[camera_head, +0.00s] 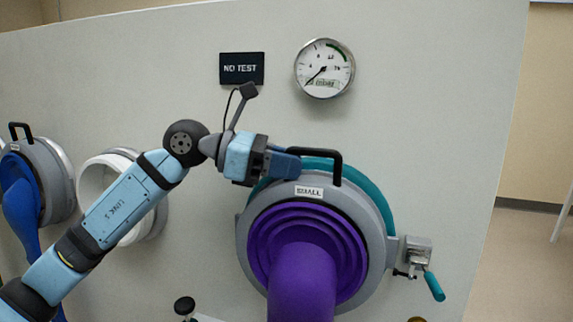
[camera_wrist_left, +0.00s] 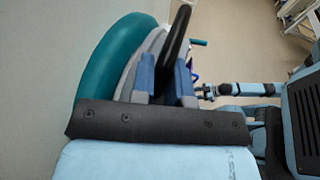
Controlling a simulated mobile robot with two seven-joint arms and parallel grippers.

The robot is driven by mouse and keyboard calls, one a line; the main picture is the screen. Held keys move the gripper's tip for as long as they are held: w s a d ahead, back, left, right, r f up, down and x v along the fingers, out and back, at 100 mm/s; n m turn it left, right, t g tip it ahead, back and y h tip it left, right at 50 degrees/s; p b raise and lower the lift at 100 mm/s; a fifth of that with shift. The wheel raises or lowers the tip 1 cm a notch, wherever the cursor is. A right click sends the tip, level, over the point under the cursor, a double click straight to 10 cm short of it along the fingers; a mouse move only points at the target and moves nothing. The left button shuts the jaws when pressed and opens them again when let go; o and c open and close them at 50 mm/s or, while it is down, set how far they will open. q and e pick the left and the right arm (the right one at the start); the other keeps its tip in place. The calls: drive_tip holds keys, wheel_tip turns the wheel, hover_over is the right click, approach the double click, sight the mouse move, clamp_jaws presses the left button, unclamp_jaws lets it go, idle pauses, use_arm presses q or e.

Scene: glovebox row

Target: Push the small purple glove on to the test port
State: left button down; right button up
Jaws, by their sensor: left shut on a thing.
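The small purple glove (camera_head: 302,270) hangs from a grey ring marked SMALL (camera_head: 257,218), with a black handle (camera_head: 337,165) on top. Behind this ring, the teal rim of the port (camera_head: 378,190) shows along the top and right. The grey ring (camera_wrist_left: 150,50) also lies close beside the teal rim (camera_wrist_left: 105,60) in the left wrist view; I cannot tell whether they touch. My left gripper (camera_head: 291,162) is shut on the black handle, which stands between its blue fingers (camera_wrist_left: 165,80) in the wrist view.
A latch (camera_head: 418,252) with a teal lever (camera_head: 434,286) sits right of the port. A NO TEST display (camera_head: 242,69) and a round gauge (camera_head: 325,68) are above. A white port (camera_head: 95,190) and a blue glove (camera_head: 20,205) are at left.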

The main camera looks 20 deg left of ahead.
use_arm(q)
drive_tip(key=shift+w, duration=0.8)
use_arm(e)
drive_tip(key=shift+f, duration=0.15)
idle(0.5)
use_arm(q)
drive_tip(key=c, duration=1)
unclamp_jaws()
drive_tip(key=shift+w+f, duration=0.1)
drive_tip(key=shift+c, duration=0.2)
drive_tip(key=b+v, duration=0.3)
drive_tip(key=v, duration=1.1)
use_arm(e)
drive_tip(key=shift+w+a+f, duration=0.25)
drive_tip(key=shift+f, duration=0.3)
use_arm(q)
drive_tip(key=shift+d+f, duration=0.1)
drive_tip(key=shift+d, duration=0.05)
